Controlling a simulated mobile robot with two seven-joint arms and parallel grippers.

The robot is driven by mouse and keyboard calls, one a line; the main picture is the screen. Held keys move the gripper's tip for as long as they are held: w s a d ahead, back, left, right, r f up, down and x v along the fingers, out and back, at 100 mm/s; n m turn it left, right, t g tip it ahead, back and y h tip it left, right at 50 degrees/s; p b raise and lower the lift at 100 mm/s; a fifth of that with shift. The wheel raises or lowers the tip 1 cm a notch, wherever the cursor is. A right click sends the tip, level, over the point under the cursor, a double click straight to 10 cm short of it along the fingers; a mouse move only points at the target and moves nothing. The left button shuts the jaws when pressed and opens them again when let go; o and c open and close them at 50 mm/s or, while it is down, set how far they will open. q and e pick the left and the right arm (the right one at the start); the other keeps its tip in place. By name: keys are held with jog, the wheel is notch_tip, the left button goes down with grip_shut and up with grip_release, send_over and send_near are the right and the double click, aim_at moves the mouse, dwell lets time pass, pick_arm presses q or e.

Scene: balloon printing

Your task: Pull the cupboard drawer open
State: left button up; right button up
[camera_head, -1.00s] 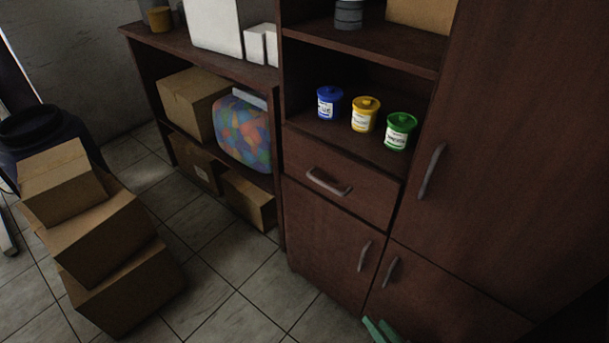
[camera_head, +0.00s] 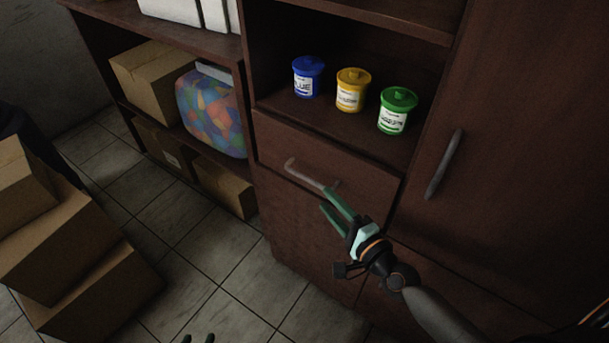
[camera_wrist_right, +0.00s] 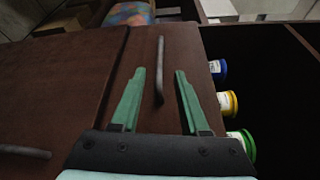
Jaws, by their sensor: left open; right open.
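The brown cupboard drawer (camera_head: 335,172) looks closed, below the open shelf. Its grey bar handle (camera_head: 304,174) shows in the head view. My right gripper (camera_head: 324,199), with green fingers, is open and empty at the handle's right part. In the right wrist view, the handle (camera_wrist_right: 160,62) appears in the gap between the open fingers of my right gripper (camera_wrist_right: 160,72); I cannot tell whether they touch it. My left gripper (camera_head: 198,339) shows only its fingertips at the bottom edge, apart from each other, over the floor.
Blue (camera_head: 308,78), yellow (camera_head: 352,92) and green (camera_head: 396,112) tubs stand on the shelf above the drawer. A tall door with a handle (camera_head: 443,165) is at the right. Cardboard boxes (camera_head: 70,245) are stacked at the left. The tiled floor (camera_head: 205,260) between is clear.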

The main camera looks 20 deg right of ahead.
aim_at(307, 177)
jog(key=x, duration=0.9)
jog(key=shift+w+a+f, duration=0.1)
jog(key=shift+w, duration=0.2)
grip_shut()
dwell(1.0)
